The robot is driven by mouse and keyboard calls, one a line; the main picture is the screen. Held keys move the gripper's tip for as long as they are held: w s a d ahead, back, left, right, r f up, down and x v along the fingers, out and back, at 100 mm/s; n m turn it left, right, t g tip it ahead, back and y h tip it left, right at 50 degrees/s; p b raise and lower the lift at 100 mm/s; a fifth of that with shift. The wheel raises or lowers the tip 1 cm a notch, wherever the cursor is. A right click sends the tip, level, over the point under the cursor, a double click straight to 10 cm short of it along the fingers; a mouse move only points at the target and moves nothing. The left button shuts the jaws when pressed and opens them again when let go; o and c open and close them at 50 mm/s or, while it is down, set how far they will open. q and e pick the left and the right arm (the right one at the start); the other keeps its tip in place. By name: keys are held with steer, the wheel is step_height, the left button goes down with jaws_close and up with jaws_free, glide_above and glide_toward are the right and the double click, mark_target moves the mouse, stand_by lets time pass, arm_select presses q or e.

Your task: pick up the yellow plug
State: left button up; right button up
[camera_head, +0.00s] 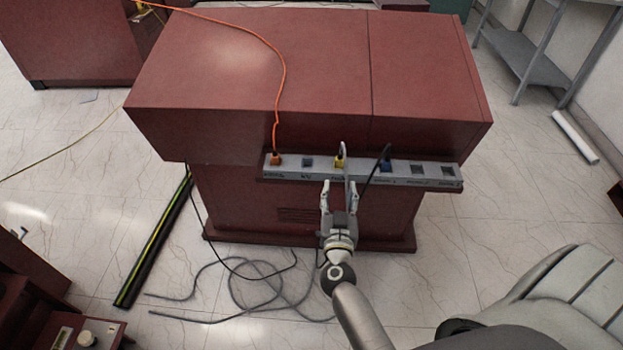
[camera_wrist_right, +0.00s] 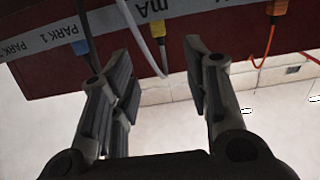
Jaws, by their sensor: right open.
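The yellow plug (camera_head: 339,161) is small and sits in the third position from the left on the grey socket strip (camera_head: 400,181). A pale cable (camera_head: 345,150) rises from it. My right gripper (camera_head: 340,187) is in front of the strip, just below the plug, with its fingers apart on either side of the cable line. In the right wrist view, the right gripper (camera_wrist_right: 165,85) is open and empty, and a white cable (camera_wrist_right: 135,32) runs between its fingers. My left gripper is not in view.
An orange plug (camera_head: 275,159) with an orange cable is to the left on the strip, and a blue plug (camera_head: 386,165) with a dark cable is to the right. A red cabinet (camera_head: 280,60) stands behind. Loose cables (camera_head: 265,285) lie on the floor.

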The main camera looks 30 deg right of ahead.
mark_target(340, 161)
steer(key=x, duration=1)
steer(key=shift+w+d+b, duration=0.1)
steer(key=shift+d+b, duration=0.05)
steer(key=shift+b, duration=0.25)
steer(key=shift+w+d, duration=0.2)
steer(key=shift+w, duration=0.15)
steer(key=shift+c, duration=0.9)
steer(key=c, duration=0.5)
jaws_close()
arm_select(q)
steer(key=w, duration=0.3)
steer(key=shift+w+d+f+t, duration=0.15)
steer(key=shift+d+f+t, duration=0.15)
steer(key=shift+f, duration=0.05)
